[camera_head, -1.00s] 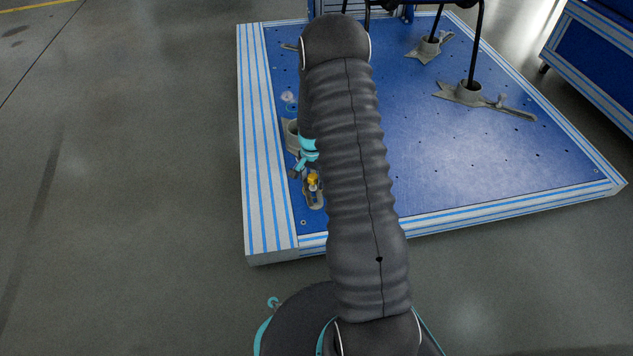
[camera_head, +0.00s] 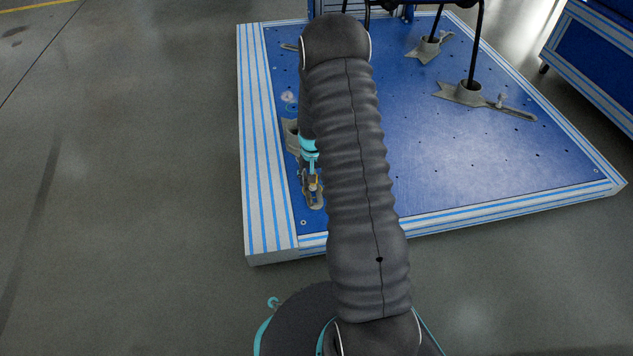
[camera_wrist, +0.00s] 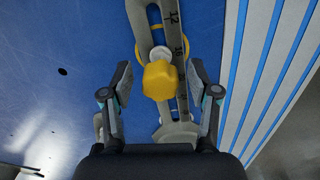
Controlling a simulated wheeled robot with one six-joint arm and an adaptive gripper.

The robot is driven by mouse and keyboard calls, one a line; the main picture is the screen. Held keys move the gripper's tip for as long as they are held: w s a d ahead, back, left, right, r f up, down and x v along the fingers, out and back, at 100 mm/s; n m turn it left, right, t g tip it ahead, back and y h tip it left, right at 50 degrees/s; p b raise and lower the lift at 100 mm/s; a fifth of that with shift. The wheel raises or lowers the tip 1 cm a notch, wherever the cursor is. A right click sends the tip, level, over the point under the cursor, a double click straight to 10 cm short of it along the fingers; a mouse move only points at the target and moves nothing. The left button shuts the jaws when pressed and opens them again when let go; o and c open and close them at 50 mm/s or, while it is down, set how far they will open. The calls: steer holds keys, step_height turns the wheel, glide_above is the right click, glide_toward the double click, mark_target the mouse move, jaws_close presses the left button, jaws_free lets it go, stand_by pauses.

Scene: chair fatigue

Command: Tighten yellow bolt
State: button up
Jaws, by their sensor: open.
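The yellow bolt (camera_wrist: 160,80) has a faceted head and stands on a grey slotted clamp bar (camera_wrist: 176,30) with number marks, in the wrist view. My gripper (camera_wrist: 160,84) is open, with one finger on each side of the bolt head. Gaps show between both fingers and the bolt, so it is not gripped. In the head view my gripper (camera_head: 309,180) is over the clamp (camera_head: 314,200) near the platform's left front corner. There the gripper mostly hides the bolt, and my arm hides part of the area.
The blue platform (camera_head: 480,170) has a striped metal edge (camera_head: 262,170). Black chair legs (camera_head: 477,55) stand in grey clamps (camera_head: 465,92) at the back. A blue cabinet (camera_head: 595,60) is at the right. The floor at left is clear.

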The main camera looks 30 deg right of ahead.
stand_by(0.3)
steer(key=n, duration=0.4)
jaws_close()
steer(key=shift+m, duration=1.9)
steer(key=m, duration=0.4)
steer(key=shift+m, duration=0.3)
steer(key=m, duration=0.3)
steer(key=shift+m, duration=0.3)
